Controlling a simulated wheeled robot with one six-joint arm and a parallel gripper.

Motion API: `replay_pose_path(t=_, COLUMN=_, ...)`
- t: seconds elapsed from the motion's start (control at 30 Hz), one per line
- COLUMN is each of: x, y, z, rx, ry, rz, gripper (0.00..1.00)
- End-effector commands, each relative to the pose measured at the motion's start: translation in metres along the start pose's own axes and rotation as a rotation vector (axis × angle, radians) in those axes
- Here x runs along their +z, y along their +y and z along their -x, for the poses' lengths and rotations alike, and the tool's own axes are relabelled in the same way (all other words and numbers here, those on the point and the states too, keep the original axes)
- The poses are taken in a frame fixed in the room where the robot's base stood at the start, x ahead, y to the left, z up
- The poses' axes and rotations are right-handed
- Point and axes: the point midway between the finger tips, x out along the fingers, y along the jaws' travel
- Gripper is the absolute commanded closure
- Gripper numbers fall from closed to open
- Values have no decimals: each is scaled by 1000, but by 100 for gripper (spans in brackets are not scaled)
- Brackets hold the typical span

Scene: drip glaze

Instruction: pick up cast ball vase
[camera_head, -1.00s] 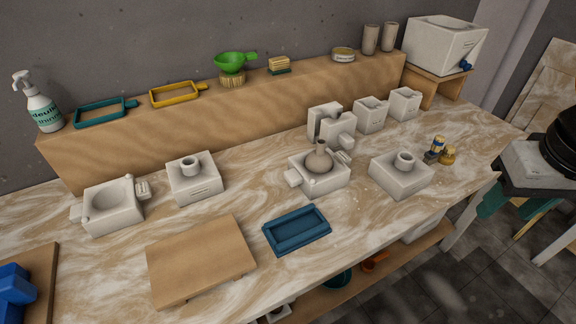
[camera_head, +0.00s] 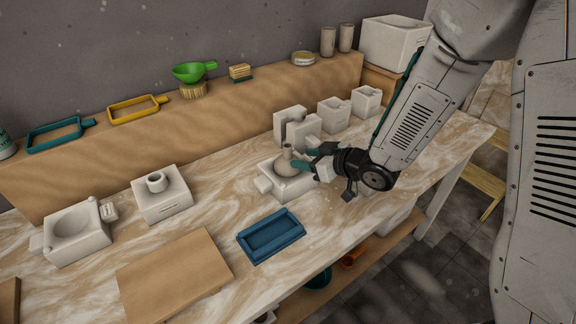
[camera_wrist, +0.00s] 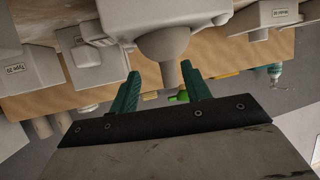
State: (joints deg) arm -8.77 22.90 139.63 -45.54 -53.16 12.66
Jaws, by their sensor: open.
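The cast ball vase (camera_head: 287,166) is grey-beige, with a round body and a narrow neck. It sits upright in an open white mould half (camera_head: 296,189) in the middle of the table. My gripper (camera_head: 302,159) is at the vase's right side, its green fingers pointing at the neck. In the wrist view the scene is upside down. There the vase (camera_wrist: 165,48) hangs neck down, with the neck between the open green fingers (camera_wrist: 158,82). Gaps show on both sides of the neck. The fingers partly hide the vase's right side in the head view.
Tall white mould pieces (camera_head: 300,130) stand close behind the vase. A blue tray (camera_head: 271,236) and a wooden board (camera_head: 175,275) lie in front. More moulds (camera_head: 162,200) stand to the left. A wooden shelf (camera_head: 150,150) runs along the wall. My forearm covers the table's right side.

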Motion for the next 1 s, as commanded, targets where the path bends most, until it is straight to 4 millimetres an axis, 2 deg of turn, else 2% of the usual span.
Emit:
replay_pose_path(t=0.1, x=1, y=-6, z=-10, rx=-28, ry=21, rz=-5, gripper=53)
replay_pose_path(t=0.37, x=0, y=-9, z=-39, rx=-30, ry=23, rz=-4, gripper=53)
replay_pose_path(t=0.6, x=-3, y=-11, z=-74, rx=-27, ry=22, rz=-4, gripper=53)
replay_pose_path(t=0.73, x=-4, y=-11, z=-81, rx=-27, ry=23, rz=-4, gripper=53)
replay_pose_path(t=0.93, x=-4, y=-11, z=-82, rx=-26, ry=23, rz=-4, gripper=53)
replay_pose_path(t=0.97, x=-4, y=-11, z=-82, rx=-26, ry=23, rz=-4, gripper=58)
replay_pose_path(t=1.0, x=-4, y=-11, z=-82, rx=-26, ry=23, rz=-4, gripper=69)
